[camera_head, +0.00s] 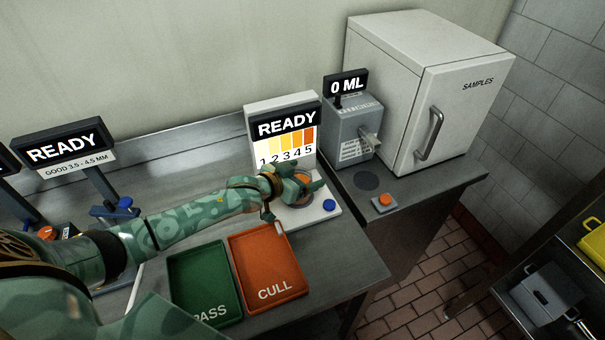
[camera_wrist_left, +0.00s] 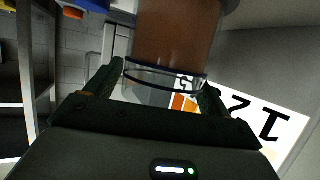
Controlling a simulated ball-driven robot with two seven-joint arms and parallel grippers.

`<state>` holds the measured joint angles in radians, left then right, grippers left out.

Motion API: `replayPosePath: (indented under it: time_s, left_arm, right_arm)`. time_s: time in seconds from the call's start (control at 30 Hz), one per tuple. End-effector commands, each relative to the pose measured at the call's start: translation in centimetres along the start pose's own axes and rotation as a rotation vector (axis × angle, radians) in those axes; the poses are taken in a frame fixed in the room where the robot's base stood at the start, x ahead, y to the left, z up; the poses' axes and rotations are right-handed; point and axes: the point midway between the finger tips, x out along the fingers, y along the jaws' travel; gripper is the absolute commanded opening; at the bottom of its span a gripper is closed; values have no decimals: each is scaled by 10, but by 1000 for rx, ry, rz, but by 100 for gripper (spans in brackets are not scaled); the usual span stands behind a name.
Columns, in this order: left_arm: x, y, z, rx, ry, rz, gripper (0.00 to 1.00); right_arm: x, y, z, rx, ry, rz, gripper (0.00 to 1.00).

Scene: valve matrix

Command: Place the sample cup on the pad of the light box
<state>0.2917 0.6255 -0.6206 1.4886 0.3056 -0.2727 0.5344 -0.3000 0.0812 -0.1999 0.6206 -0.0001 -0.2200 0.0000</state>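The sample cup (camera_wrist_left: 177,35) shows in the left wrist view as a clear cylinder with brown-orange contents, between my left fingers. My left gripper (camera_wrist_left: 165,90) has a finger close against each side of it and appears shut on it. In the head view, my left gripper (camera_head: 291,192) is over the pad area of the light box (camera_head: 283,103), in front of its READY panel with colour bars numbered 1 to 5. The gripper hides most of the cup and pad, so I cannot tell whether the cup touches the pad. My right gripper is not in view.
A blue button (camera_head: 329,205) sits on the light box base. Green PASS (camera_head: 203,275) and orange CULL (camera_head: 266,268) trays lie in front. A 0 ML dispenser (camera_head: 352,128) and white SAMPLES cabinet (camera_head: 461,105) stand right. An orange button (camera_head: 385,200) is near the counter edge.

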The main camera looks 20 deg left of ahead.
Motion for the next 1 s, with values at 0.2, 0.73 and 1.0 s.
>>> replayPosePath:
  time_s: [0.2,0.73,1.0]
  left_arm:
    - [-12,0,-3,-1,-3,0,82]
    - [-116,0,-3,-1,-1,0,82]
    - [-122,0,-4,0,1,-1,82]
  right_arm:
    - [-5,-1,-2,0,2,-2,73]
    - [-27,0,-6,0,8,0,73]
    - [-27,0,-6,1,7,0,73]
